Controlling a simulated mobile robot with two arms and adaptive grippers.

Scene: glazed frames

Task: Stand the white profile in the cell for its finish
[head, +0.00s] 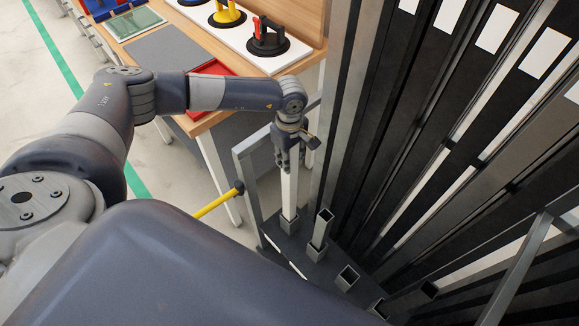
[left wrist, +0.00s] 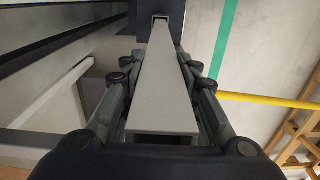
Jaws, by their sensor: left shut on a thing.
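The white profile (head: 290,190) is upright beside the dark rack, and its long pale face also shows in the left wrist view (left wrist: 162,90). My left gripper (head: 287,158) is shut on its upper part, with fingers on both sides of it in the left wrist view (left wrist: 161,75). The profile's lower end meets a square metal socket (head: 289,225) on the dark base plate and looks to be inside its rim; how deep is hidden. My right gripper is not in view.
A short grey profile (head: 322,228) stands in the neighbouring socket. An open, empty-looking socket (head: 347,277) is nearer. Dark uprights with white cards (head: 495,28) crowd the right. A wooden workbench (head: 285,60) with suction lifters (head: 268,40) stands behind. A yellow bar (head: 215,204) is left of the rack.

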